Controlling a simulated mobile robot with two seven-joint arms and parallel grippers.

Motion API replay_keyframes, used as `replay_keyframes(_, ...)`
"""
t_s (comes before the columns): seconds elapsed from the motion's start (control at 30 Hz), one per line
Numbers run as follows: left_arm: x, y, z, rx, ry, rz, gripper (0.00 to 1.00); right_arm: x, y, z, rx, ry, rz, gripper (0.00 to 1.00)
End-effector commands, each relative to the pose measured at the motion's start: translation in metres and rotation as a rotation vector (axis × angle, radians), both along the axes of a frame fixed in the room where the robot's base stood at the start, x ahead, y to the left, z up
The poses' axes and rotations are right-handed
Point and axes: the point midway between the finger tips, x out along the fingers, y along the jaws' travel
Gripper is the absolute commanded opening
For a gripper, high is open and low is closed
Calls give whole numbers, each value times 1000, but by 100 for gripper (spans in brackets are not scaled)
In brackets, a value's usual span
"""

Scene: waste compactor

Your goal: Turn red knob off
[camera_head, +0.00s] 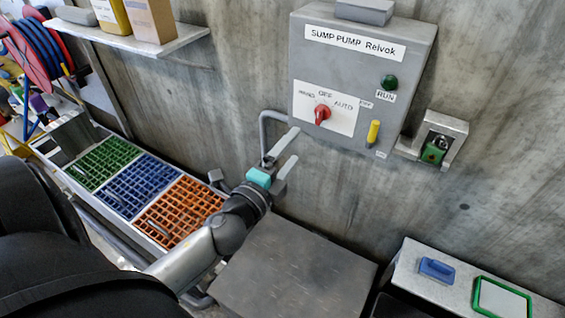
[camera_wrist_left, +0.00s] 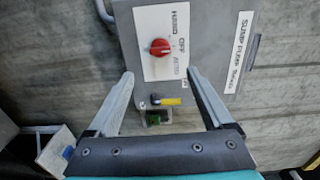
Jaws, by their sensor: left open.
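The red knob (camera_head: 322,115) sits on a white plate labelled OFF and AUTO, with a blurred third label, on the grey sump pump box (camera_head: 405,65). I cannot tell clearly which label it points to. My left gripper (camera_head: 297,144) is open and empty, to the lower left of the knob and apart from it. In the left wrist view the red knob (camera_wrist_left: 159,47) shows ahead, beyond the gap between the spread fingertips of my left gripper (camera_wrist_left: 159,73). My right gripper is not in view.
The box also carries a green RUN light (camera_head: 389,82) and a yellow handle (camera_head: 374,132). A green switch (camera_head: 434,152) is on a wall bracket to its right. Green, blue and orange grids (camera_head: 140,185) lie at left. A dark flat surface (camera_head: 290,270) is below.

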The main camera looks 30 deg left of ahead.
Motion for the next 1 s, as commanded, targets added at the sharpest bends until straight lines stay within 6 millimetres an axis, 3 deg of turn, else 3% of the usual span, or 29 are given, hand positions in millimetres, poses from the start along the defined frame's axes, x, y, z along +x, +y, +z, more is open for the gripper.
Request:
replay_keyframes(0.3, -28, -2, 0, 0, 0, 0, 85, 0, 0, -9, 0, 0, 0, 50)
replay_keyframes(0.9, -30, -2, 0, 1, 0, 0, 85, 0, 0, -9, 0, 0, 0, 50)
replay_keyframes(1.0, -29, -1, -10, -13, 15, 3, 85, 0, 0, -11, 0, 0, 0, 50)
